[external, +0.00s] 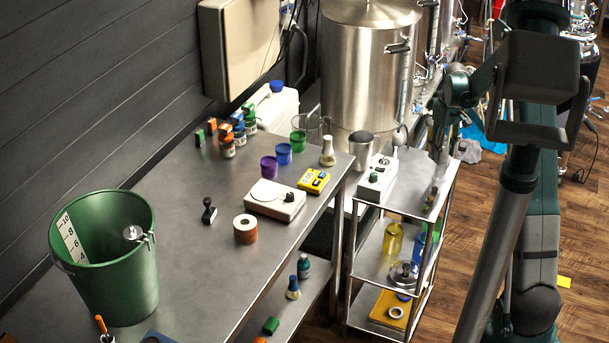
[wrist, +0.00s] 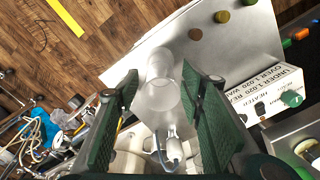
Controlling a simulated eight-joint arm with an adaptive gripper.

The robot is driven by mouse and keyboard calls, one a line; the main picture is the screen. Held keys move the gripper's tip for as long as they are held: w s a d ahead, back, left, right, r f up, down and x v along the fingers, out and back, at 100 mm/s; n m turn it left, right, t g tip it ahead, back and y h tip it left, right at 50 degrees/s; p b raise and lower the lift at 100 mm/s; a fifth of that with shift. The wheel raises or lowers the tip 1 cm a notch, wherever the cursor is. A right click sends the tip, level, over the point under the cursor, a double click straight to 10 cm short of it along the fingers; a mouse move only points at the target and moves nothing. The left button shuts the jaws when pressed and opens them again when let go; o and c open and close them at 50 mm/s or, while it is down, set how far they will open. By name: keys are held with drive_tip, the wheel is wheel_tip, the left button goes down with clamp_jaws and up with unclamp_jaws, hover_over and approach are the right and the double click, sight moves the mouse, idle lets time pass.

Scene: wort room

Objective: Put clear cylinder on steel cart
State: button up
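The clear cylinder (wrist: 162,98) shows in the wrist view between the two green finger pads of my gripper (wrist: 160,78). There is a narrow gap on each side of it, so the fingers look open around it. Its far end lies against the steel cart top (wrist: 215,62) in the picture; whether it rests on it is hard to tell. In the external view, my gripper (external: 446,120) points down over the back right of the steel cart (external: 408,196).
A white heater box (external: 377,180) stands on the cart's left side, and small round caps (wrist: 222,17) lie on its top. Lower shelves hold a yellow cup (external: 392,238) and other items. The steel table (external: 190,235) at left bears a green bucket (external: 105,260). A large kettle (external: 365,70) stands behind.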

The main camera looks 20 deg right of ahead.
wheel_tip(320, 180, up, 8)
drive_tip(key=shift+r, duration=0.2)
idle(0.4)
drive_tip(key=shift+r, duration=0.1)
idle(0.3)
drive_tip(key=s+a+r+t, duration=0.3)
drive_tip(key=s+a+r, duration=1.4)
drive_tip(key=s+r, duration=0.15)
drive_tip(key=s+a+m+t, duration=0.1)
drive_tip(key=s+a, duration=0.4)
drive_tip(key=s, duration=0.5)
drive_tip(key=s+a+t, duration=0.3)
drive_tip(key=s+a, duration=0.2)
drive_tip(key=s, duration=0.6)
drive_tip(key=shift+s+m, duration=0.3)
drive_tip(key=shift+m, duration=0.1)
